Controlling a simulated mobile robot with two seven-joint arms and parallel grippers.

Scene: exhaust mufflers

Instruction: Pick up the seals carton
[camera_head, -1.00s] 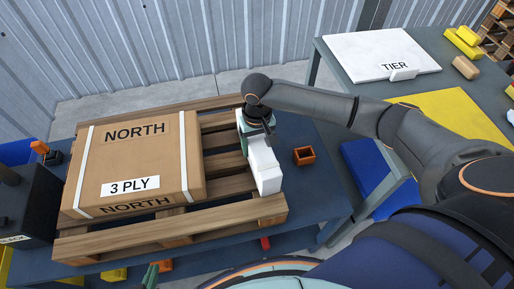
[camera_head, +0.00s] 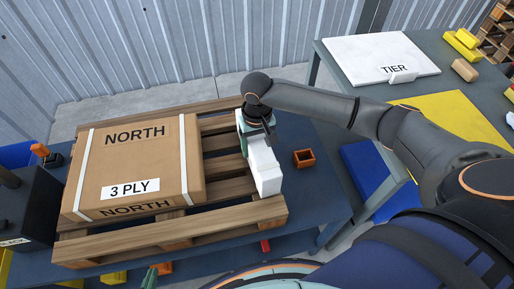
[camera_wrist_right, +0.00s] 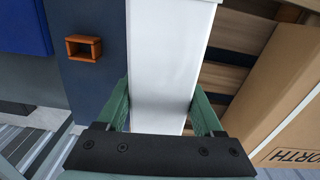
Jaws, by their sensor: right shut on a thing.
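A tall white carton (camera_head: 264,169) stands upright at the right end of the wooden pallet. No lettering shows on it, so I cannot read whether it is the seals carton. My right gripper (camera_head: 256,128) reaches it from above and is shut on its upper part. In the right wrist view the white carton (camera_wrist_right: 168,65) fills the space between the two green fingers of my right gripper (camera_wrist_right: 160,112). I cannot tell whether its base is lifted. Only green tips of my left gripper (camera_head: 150,277) show at the bottom edge; its opening is unclear.
A large strapped cardboard box (camera_head: 134,165) marked NORTH and 3 PLY sits on the pallet (camera_head: 180,230). A small orange open box (camera_head: 304,158) lies right of the carton on the blue table (camera_head: 318,200). A grey table (camera_head: 440,70) with a white TIER board (camera_head: 380,55) stands at right.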

